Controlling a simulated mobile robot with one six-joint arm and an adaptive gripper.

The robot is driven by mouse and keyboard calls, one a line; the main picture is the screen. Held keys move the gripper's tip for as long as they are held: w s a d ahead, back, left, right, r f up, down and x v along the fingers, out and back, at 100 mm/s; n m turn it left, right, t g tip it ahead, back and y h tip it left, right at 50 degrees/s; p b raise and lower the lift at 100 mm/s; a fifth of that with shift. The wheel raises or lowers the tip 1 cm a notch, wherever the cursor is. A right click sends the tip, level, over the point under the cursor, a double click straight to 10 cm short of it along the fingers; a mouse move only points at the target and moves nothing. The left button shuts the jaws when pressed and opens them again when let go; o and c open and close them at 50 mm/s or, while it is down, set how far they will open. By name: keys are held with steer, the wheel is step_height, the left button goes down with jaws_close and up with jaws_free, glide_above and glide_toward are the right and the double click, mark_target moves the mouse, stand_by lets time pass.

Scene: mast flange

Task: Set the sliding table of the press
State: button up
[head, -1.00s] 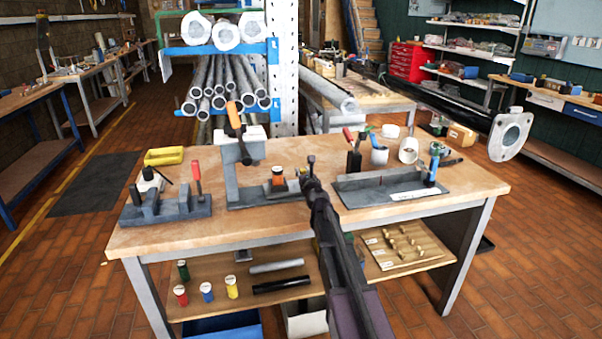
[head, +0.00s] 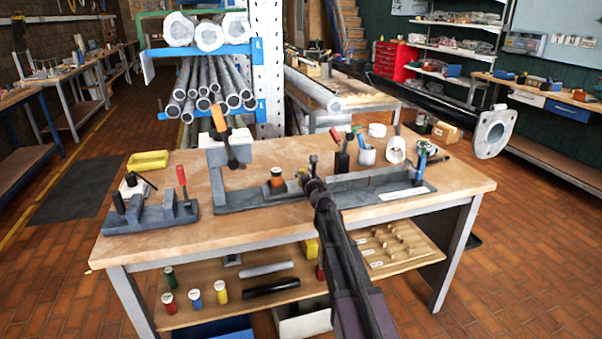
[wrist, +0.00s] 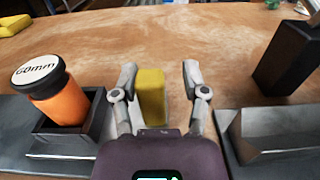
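The press is a grey C-shaped frame (head: 216,168) with an orange-tipped lever (head: 219,122), at the left-middle of the workbench.
A long grey fixture (head: 375,188) lies to the right, a clamp-like fixture (head: 150,215) to the left. A yellow tray (head: 147,161) and white cups (head: 396,150) stand farther back on the workbench (head: 130,246). The shelf below holds jars, rods and brass parts.

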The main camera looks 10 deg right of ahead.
steer(key=shift+o, duration=0.2)
steer(key=shift+a, duration=0.15)
steer(key=shift+s, duration=0.15)
steer(key=shift+s, duration=0.2)
steer(key=s, duration=0.7)
steer(key=s+d, duration=0.1)
steer(key=s, duration=0.3)
steer(key=shift+s, duration=0.2)
